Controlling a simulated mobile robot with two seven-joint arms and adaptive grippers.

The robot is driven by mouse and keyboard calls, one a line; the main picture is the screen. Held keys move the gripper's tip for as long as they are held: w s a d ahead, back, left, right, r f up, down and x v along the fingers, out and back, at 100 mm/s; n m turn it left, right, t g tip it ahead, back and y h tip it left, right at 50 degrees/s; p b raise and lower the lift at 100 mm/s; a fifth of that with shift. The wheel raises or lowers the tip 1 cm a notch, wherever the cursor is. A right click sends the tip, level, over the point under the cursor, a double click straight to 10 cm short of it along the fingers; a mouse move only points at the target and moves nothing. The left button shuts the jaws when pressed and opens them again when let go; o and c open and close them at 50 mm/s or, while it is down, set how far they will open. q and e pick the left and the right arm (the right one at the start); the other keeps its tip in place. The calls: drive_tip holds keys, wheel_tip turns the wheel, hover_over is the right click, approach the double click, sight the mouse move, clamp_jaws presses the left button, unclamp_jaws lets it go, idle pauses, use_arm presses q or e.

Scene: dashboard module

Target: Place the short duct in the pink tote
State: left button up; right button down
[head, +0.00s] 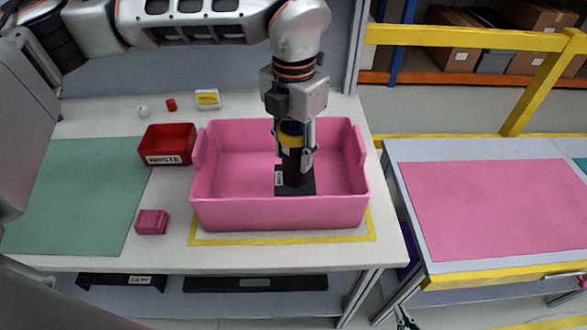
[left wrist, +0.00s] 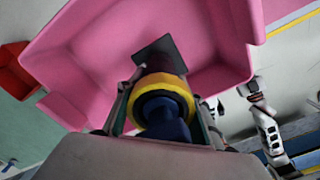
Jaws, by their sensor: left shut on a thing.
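The short duct (head: 293,171) is a dark upright tube with a flat black flange at its lower end, a white label and a yellow ring near its top. My left gripper (head: 295,150) points down and is shut around its upper part. The pink tote (head: 280,212) stands on the table, and the duct is inside its walls, right of its middle. I cannot tell whether the flange touches the tote floor. In the left wrist view the yellow ring (left wrist: 160,92) sits between the fingers, with the flange (left wrist: 155,52) beyond. My right gripper (head: 406,319) is small and partly cut off at the bottom edge.
A red waste bin (head: 167,158) stands left of the tote, with a pink block (head: 152,222) in front of it. Small items and a yellow-white box (head: 208,99) lie behind. A green mat (head: 75,200) is clear at left. Another table with a pink mat (head: 500,205) is at right.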

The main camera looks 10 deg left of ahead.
sight(294, 129)
use_arm(q)
drive_tip(key=shift+f, duration=2.75)
drive_tip(key=shift+f, duration=0.15)
drive_tip(key=o, duration=1.2)
wheel_tip(294, 129, up, 12)
drive_tip(key=shift+r, duration=0.15)
